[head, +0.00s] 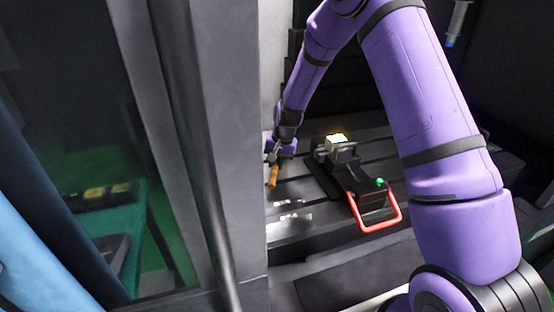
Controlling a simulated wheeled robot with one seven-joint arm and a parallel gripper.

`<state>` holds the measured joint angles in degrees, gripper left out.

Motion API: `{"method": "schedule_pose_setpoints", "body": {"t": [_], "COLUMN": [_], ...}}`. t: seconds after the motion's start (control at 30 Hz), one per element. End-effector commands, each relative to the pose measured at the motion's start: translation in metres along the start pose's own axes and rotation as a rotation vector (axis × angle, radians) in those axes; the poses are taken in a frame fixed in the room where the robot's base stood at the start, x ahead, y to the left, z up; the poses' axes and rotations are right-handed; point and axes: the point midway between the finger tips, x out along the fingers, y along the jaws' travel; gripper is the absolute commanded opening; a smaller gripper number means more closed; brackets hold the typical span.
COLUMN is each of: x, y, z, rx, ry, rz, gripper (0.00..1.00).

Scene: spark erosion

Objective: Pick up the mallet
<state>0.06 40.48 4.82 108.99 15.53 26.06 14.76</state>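The mallet's orange-brown handle (273,177) shows at the left side of the machine's interior, just right of the grey door frame. It stands close to upright, slightly tilted, with its lower end near the slotted table. My gripper (273,157) is at the top of the handle, at the end of my purple arm. The mallet's head is not clear against the dark wrist and fingers. The fingers are too small and dark to show whether they are closed on the mallet.
Right of my gripper, a dark vise (352,180) with a red handle (378,217) holds a pale, shiny block (336,139). It stands on the grey slotted table (315,240). The grey door frame (225,130) is close on the left. A green-topped table (110,220) is behind glass.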

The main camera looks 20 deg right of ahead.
Motion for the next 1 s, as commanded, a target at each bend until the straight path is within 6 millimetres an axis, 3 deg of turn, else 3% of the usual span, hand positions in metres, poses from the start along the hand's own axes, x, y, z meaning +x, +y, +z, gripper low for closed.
{"method": "schedule_pose_setpoints", "body": {"t": [0.07, 0.47, 0.8, 1.0], "x": [0.000, -0.002, -0.038, -0.044], "y": [0.000, -0.001, -0.008, 0.017], "z": [0.000, -0.001, -0.001, 0.033], "rx": [0.000, 0.000, -0.002, 0.001], "ry": [0.000, 0.002, 0.004, 0.000], "rz": [0.000, -0.001, -0.002, 0.000], "gripper": [0.00, 0.00, 0.00, 0.00]}}
